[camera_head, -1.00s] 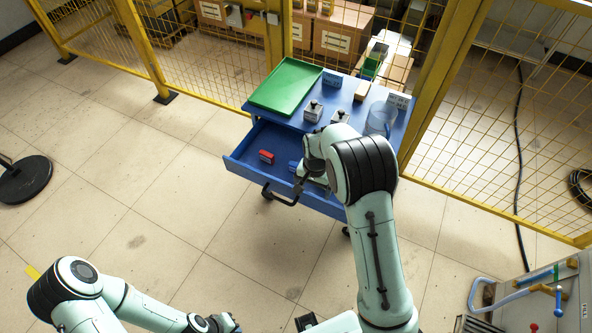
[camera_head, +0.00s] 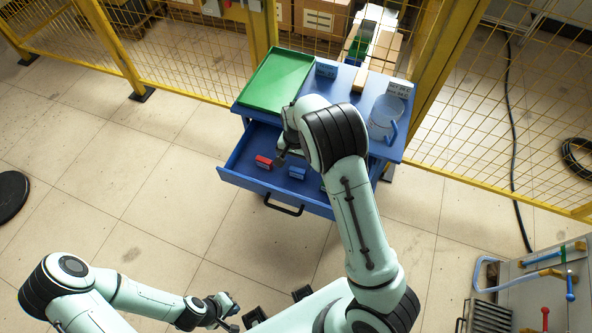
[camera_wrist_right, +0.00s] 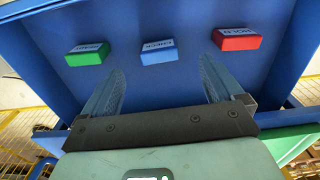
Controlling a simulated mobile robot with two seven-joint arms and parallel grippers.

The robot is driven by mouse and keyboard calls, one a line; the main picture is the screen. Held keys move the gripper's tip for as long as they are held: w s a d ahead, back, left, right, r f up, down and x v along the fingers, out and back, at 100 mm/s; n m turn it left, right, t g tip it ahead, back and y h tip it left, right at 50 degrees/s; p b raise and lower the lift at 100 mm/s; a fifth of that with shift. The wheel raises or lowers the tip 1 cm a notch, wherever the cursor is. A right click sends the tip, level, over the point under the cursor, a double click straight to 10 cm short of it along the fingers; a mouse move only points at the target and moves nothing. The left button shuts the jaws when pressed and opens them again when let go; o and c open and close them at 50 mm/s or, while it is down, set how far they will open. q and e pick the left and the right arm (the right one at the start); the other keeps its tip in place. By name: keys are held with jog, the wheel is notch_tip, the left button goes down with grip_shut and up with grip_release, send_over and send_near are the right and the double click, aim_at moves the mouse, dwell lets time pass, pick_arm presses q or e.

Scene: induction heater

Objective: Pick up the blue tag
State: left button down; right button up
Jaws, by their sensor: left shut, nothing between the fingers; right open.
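The blue tag (camera_head: 297,172) lies in the open blue drawer (camera_head: 235,172), between the red tag (camera_head: 263,161) and a green tag. In the right wrist view the blue tag (camera_wrist_right: 158,56) is in the middle, with the green tag (camera_wrist_right: 88,57) on its left and the red tag (camera_wrist_right: 237,42) on its right. My right gripper (camera_wrist_right: 160,75) is open and empty. The blue tag shows between and beyond its fingertips, apart from them. In the head view my right gripper (camera_head: 283,157) is over the drawer, partly hidden by its arm. My left gripper (camera_head: 234,312) is shut and empty, low in view.
The blue cart's top holds a green tray (camera_head: 275,80), a clear blue-handled jug (camera_head: 384,118) and small signs. The drawer handle (camera_head: 284,207) juts out in front. A yellow mesh fence (camera_head: 190,60) stands behind.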

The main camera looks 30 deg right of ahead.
aim_at(297, 170)
notch_tip(297, 170, down, 4)
jog(key=shift+w+f, duration=0.15)
jog(key=shift+f, duration=0.05)
jog(key=f, duration=0.5)
jog(key=shift+d, duration=0.4)
jog(key=c, duration=1)
jog(key=shift+c, duration=0.2)
